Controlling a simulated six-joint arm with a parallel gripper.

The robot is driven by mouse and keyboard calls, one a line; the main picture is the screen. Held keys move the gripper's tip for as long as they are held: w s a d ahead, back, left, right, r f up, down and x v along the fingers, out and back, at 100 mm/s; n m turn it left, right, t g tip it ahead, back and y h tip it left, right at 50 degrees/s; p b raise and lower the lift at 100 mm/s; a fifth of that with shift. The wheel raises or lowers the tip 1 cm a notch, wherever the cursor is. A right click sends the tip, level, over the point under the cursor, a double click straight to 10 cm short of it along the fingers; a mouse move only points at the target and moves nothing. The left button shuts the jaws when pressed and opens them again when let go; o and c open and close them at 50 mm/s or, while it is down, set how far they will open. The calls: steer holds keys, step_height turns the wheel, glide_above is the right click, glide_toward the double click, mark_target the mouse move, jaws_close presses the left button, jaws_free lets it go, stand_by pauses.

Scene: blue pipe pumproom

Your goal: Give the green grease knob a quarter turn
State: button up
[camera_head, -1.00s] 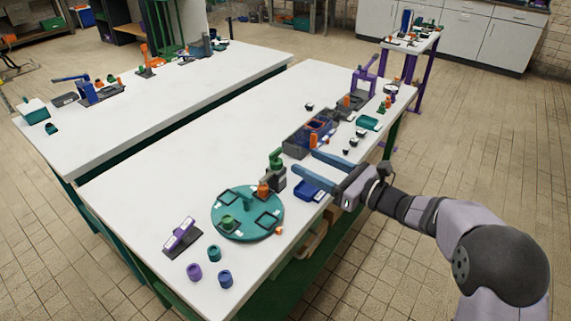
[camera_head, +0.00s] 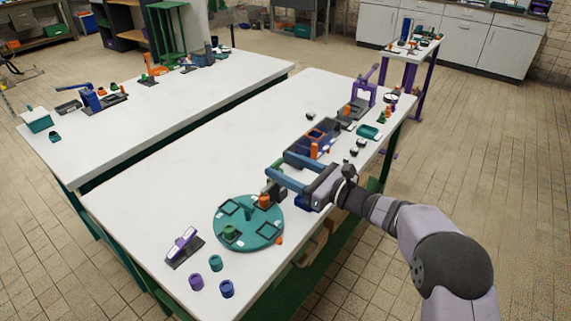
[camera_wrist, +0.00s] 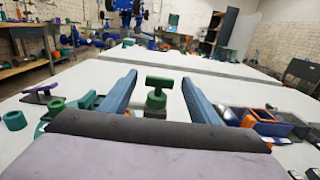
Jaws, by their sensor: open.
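The green grease knob (camera_wrist: 158,84) is a T-shaped handle on a short green stem. In the wrist view it stands upright between my two blue fingers, with a gap on each side. My gripper (camera_wrist: 158,79) is open and holds nothing. In the head view my gripper (camera_head: 277,164) is over the near table by the turntable's far right edge, its fingers pointing left. I cannot tell how deep the knob sits between the fingers.
A teal turntable (camera_head: 262,237) with black frames and an orange piece sits left of my gripper. The table's far left is clear.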

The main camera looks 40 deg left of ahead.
steer(key=shift+a, duration=0.1)
steer(key=shift+c, duration=0.7)
steer(key=c, duration=0.9)
